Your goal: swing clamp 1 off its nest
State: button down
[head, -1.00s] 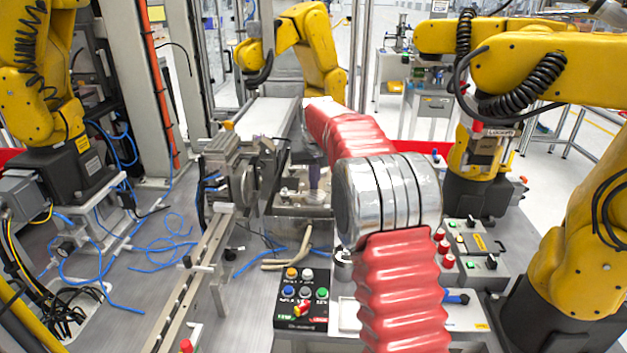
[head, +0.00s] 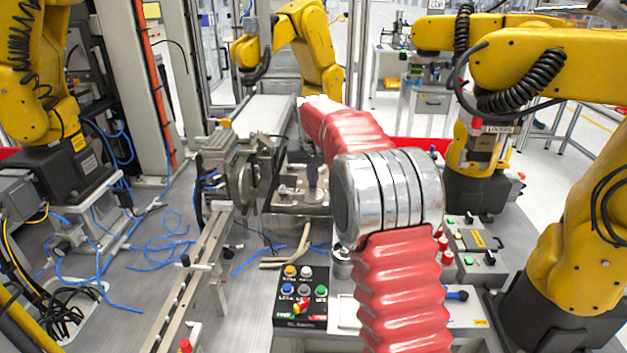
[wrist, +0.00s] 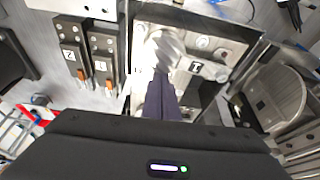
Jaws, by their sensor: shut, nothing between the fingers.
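My gripper (wrist: 160,84) shows in the wrist view as two dark purple fingers, shut together with nothing between them. The fingers point at a metal fixture (wrist: 228,46) carrying a plate marked 1 (wrist: 195,67). A shiny silver part (wrist: 168,42), perhaps clamp 1, lies just beyond the fingertips; I cannot tell whether they touch it. The fingers and the black gripper body hide part of the nest. In the head view my gripper (head: 314,178) reaches down over the fixture (head: 290,203), partly behind my red-sleeved arm.
Two dark blocks marked 2 (wrist: 70,52) and 1 (wrist: 103,52), with orange-tipped levers, stand left of the fixture in the wrist view. A round metal part (wrist: 275,98) is on the right. In the head view a button box (head: 303,294) stands in front, and yellow arms stand around.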

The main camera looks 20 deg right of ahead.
aim_at(313, 195)
jog(key=shift+s+a+m+h, duration=0.15)
jog(key=shift+s+m+h, duration=0.15)
jog(key=shift+s+m, duration=0.95)
jog(key=shift+m, duration=0.35)
jog(key=shift+s+m+g+h, duration=0.25)
jog(key=shift+m+g+h, duration=0.05)
jog(key=shift+m, duration=0.1)
jog(key=shift+s+a+m+g+h, duration=0.3)
jog(key=shift+s+a+m, duration=0.5)
jog(key=shift+m, duration=0.4)
jog(key=s+a+m, duration=0.1)
jog(key=s+a+m+g, duration=0.1)
jog(key=m, duration=0.1)
jog(key=shift+h, duration=0.3)
jog(key=s+a+m+g, duration=0.1)
jog(key=a+m+g, duration=0.1)
jog(key=a+m, duration=0.4)
jog(key=shift+s+m, duration=0.35)
jog(key=shift+m, duration=0.35)
jog(key=shift+a, duration=0.15)
